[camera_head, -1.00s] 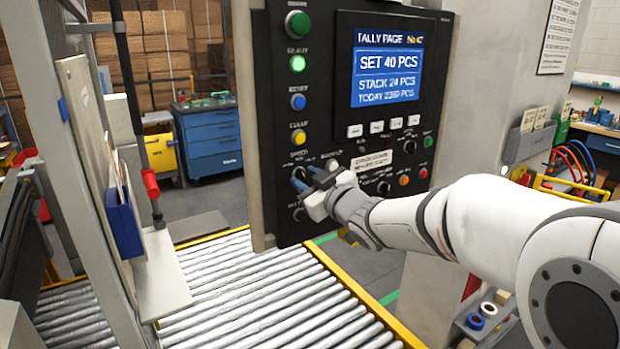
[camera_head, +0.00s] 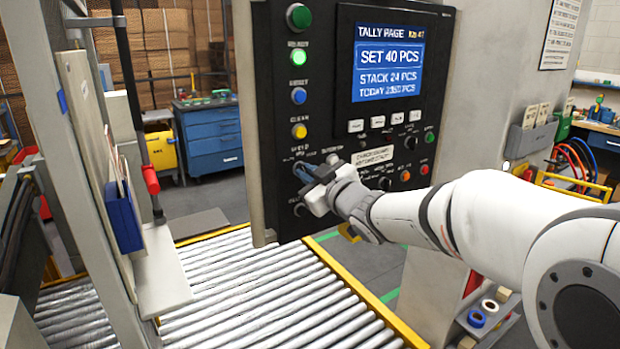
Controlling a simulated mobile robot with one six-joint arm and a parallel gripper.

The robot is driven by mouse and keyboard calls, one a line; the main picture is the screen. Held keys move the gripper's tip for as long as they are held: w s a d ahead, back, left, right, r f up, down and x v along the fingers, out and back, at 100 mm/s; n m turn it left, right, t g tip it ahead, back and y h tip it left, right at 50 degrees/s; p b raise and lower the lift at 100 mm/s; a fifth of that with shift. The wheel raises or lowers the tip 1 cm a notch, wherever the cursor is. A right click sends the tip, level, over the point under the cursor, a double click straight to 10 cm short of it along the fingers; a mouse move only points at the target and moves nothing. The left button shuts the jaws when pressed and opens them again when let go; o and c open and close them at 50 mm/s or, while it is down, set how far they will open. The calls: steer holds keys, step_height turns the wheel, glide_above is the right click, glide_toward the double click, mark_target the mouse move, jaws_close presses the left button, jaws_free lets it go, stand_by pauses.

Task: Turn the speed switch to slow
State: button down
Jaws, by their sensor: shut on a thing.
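The black control panel (camera_head: 325,95) stands upright in the middle of the head view. A small "SPEED" label (camera_head: 299,150) sits on its left column, below the yellow button. My gripper (camera_head: 303,172) is at the panel just under this label, its fingers shut on the speed switch. The switch itself is hidden by the fingers, so its pointer and setting cannot be seen.
Green, blue and yellow buttons (camera_head: 299,131) run above my gripper. Another dark knob (camera_head: 299,210) lies close below it. Small knobs and lamps (camera_head: 410,143) are to the right, under the lit screen (camera_head: 388,62). A roller conveyor (camera_head: 270,300) runs below.

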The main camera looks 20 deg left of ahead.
steer(key=shift+f+n+b, duration=0.1)
steer(key=shift+n+b, duration=2)
steer(key=shift+b, duration=0.05)
steer(key=c, duration=1.5)
jaws_free()
steer(key=shift+s, duration=0.1)
steer(key=v, duration=0.7)
steer(key=shift+s+d, duration=0.25)
steer(key=shift+s, duration=0.05)
